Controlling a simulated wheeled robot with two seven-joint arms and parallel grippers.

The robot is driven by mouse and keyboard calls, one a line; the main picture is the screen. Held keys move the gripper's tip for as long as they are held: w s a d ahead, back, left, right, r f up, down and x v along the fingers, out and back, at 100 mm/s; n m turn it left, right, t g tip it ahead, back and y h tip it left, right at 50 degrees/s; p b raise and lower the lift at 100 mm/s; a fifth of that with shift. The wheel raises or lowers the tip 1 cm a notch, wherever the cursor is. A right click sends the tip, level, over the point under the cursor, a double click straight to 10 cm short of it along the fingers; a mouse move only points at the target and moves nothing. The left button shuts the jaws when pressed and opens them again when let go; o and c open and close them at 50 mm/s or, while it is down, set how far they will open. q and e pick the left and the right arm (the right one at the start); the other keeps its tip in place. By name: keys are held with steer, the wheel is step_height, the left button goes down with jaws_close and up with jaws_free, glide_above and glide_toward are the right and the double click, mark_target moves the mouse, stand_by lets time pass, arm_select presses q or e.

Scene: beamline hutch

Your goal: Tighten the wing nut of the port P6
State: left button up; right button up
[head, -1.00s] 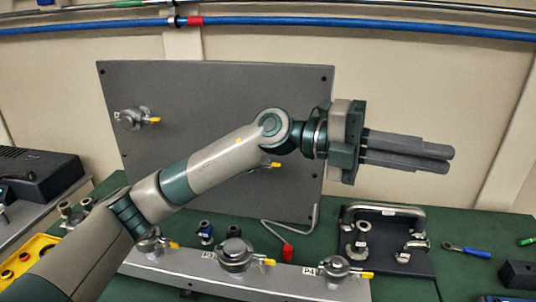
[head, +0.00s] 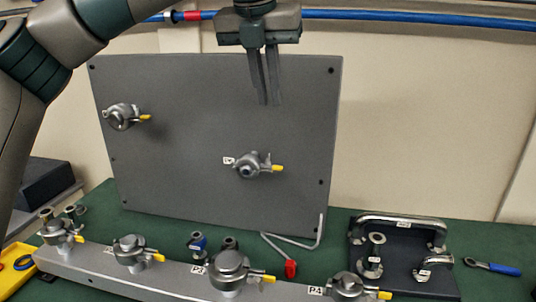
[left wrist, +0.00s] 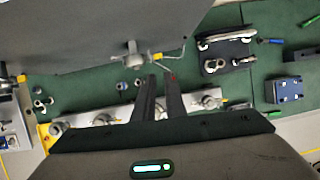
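The grey upright panel (head: 190,190) carries two clamped ports with yellow-tipped wing nuts. The lower right port (head: 248,166) has a small label beside it, too small to read surely, and its yellow wing nut (head: 277,168) points right. This port also shows in the left wrist view (left wrist: 132,58). The other panel port (head: 122,117) is at the upper left. My left gripper (head: 266,103) hangs fingers down in front of the panel, above the lower right port and apart from it. Its fingers are a little apart with nothing between them. My right gripper is not in view.
A grey rail (head: 180,276) with several clamped ports, one labelled P4, stands in front of the panel. A red-tipped hex key (head: 291,268) lies between them. A dark tray with metal parts (head: 395,281) and a blue-handled tool (head: 495,268) are at the right.

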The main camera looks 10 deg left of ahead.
mark_target(268, 156)
arm_select(q)
steer(key=shift+a+r+n+y, duration=0.3)
steer(key=shift+a+r, duration=0.3)
steer(key=shift+a, duration=0.3)
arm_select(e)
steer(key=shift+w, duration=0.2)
arm_select(q)
steer(key=shift+f, duration=0.1)
